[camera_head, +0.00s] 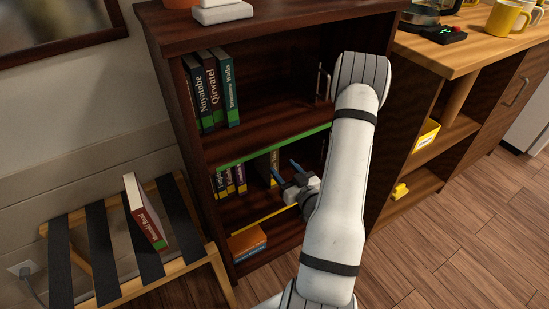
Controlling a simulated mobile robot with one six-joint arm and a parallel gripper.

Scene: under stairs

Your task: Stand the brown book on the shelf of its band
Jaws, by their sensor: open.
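A brown book (274,167) with a tan spine stands about upright in the middle compartment of the dark bookcase, right of a row of dark books. The shelf under it has a yellow strip (264,218) on its front edge. The book's lower end is partly hidden near the gripper.
Dark books with yellow bands (230,181) stand left in the same compartment. A green strip (275,148) edges the shelf above, which holds several books (212,92). Orange books (247,242) lie below. A red book (145,212) with a green band rests on the slatted rack.

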